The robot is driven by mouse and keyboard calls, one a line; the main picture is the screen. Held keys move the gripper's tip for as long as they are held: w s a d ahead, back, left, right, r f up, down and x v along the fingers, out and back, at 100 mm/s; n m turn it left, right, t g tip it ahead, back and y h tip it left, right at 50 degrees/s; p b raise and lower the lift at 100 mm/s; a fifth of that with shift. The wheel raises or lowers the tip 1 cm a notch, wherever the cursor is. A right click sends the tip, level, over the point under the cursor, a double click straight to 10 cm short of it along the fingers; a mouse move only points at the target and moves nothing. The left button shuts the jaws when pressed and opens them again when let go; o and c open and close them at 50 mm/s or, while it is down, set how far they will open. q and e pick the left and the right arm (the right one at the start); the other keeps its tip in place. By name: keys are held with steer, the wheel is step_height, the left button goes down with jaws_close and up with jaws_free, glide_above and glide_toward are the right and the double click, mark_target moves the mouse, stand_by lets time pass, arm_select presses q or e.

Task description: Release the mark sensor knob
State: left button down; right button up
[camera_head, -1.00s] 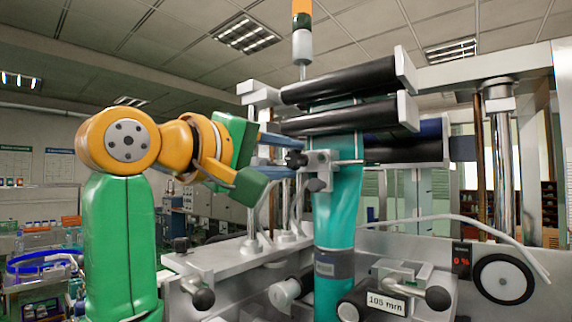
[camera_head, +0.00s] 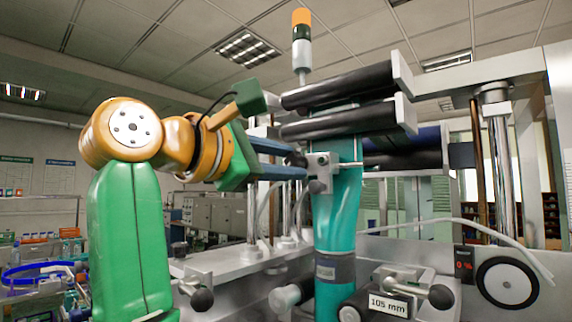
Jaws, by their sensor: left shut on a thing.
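The mark sensor (camera_head: 322,170) is a light metal block with a thin rod, mounted in front of the teal sleeve film (camera_head: 338,215). Its small black knob (camera_head: 296,159) sits on the block's left side. A second dark knob (camera_head: 316,187) shows just below the block. My left gripper (camera_head: 299,162) reaches in from the left with its blue-grey fingers level, and it is shut on the black knob. The fingers hide part of the knob. My right gripper is out of view.
Black rollers (camera_head: 342,83) hang just above the sensor. Metal posts (camera_head: 250,215) stand below and behind my left fingers. A lower plate with a 105 mm label (camera_head: 388,304) and a black handwheel (camera_head: 505,284) are at the lower right.

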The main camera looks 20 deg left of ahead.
arm_select(q)
steer(key=n, duration=0.4)
steer(key=shift+f, duration=0.15)
steer(key=shift+d+f+n, duration=0.1)
steer(key=shift+n, duration=2.1)
steer(key=c, duration=0.5)
jaws_free()
steer(key=shift+s, duration=0.1)
